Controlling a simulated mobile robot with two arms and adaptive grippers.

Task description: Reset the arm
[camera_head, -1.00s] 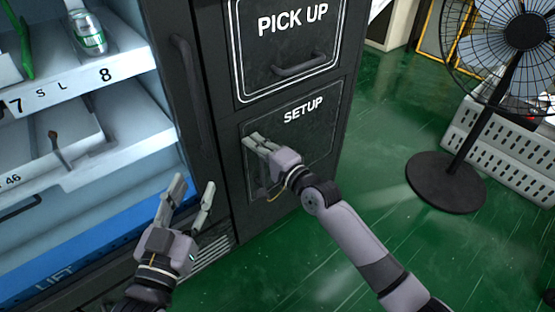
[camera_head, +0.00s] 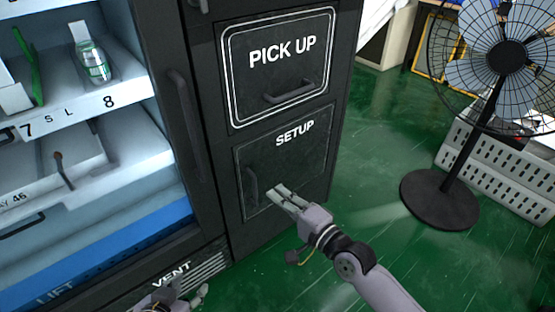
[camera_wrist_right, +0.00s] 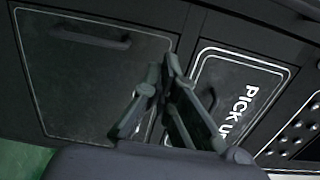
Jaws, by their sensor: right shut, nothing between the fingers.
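My right gripper (camera_head: 276,193) is shut and empty.
The vending machine's shelves (camera_head: 75,120) are on the left, with a bottle (camera_head: 92,62) above the number 8. A tall door handle (camera_head: 185,120) stands beside them. A black fan (camera_head: 440,195) stands at the right. Green floor (camera_head: 370,150) is clear between machine and fan.

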